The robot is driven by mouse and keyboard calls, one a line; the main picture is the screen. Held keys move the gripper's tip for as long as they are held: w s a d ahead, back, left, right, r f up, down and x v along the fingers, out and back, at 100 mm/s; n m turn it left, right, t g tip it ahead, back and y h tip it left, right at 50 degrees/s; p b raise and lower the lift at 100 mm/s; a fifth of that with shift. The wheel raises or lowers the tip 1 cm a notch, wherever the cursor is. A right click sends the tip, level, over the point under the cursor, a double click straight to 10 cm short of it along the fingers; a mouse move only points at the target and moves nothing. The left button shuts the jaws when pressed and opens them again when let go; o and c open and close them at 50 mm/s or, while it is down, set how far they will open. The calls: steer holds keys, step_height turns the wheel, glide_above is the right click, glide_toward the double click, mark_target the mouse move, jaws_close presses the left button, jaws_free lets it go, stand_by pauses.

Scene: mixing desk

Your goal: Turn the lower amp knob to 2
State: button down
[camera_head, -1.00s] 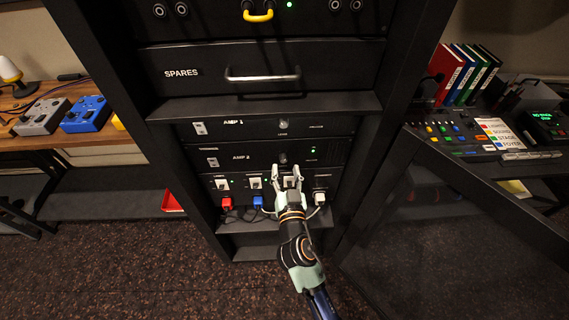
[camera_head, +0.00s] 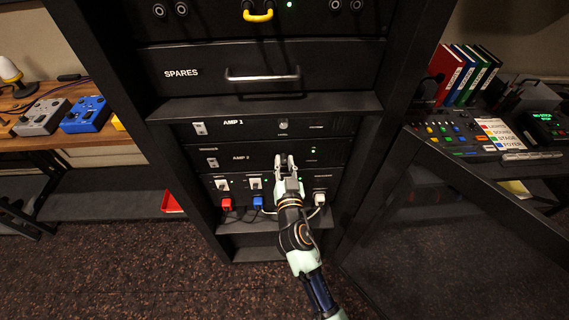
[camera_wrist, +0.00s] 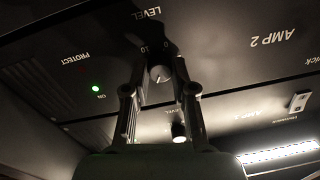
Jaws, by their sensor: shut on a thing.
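The lower amp, AMP 2 (camera_head: 241,157), is a black rack panel below AMP 1 (camera_head: 233,123). Its level knob (camera_wrist: 160,73) shows in the wrist view between my fingertips, with a pale pointer line on its face. My gripper (camera_head: 286,160) reaches up to the AMP 2 panel, its fingers shut on this knob; it also shows in the wrist view (camera_wrist: 159,68). In the head view the fingers hide the knob. Some scale marks around it are partly covered, so I cannot read the setting.
The AMP 1 level knob (camera_head: 283,124) sits just above. A green light (camera_head: 313,150) is lit to the right on AMP 2. Below are switches (camera_head: 254,183) and red, blue and white plugs (camera_head: 258,201). The spares drawer handle (camera_head: 262,76) sticks out higher up.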

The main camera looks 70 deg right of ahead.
steer(key=n+p, duration=0.1)
steer(key=n, duration=0.4)
steer(key=shift+r+n, duration=0.1)
steer(key=shift+n, duration=0.2)
steer(key=n+p, duration=0.2)
steer(key=n, duration=0.4)
steer(key=shift+w+g, duration=0.1)
steer(key=shift+g, duration=0.3)
steer(key=n+p, duration=0.2)
steer(key=n, duration=0.4)
steer(key=shift+a, duration=0.1)
steer(key=n+p, duration=0.1)
steer(key=n, duration=0.4)
steer(key=shift+w+g, duration=0.1)
steer(key=shift+g, duration=0.3)
steer(key=shift+n, duration=0.3)
steer(key=c, duration=0.9)
jaws_free()
steer(key=shift+c, duration=0.2)
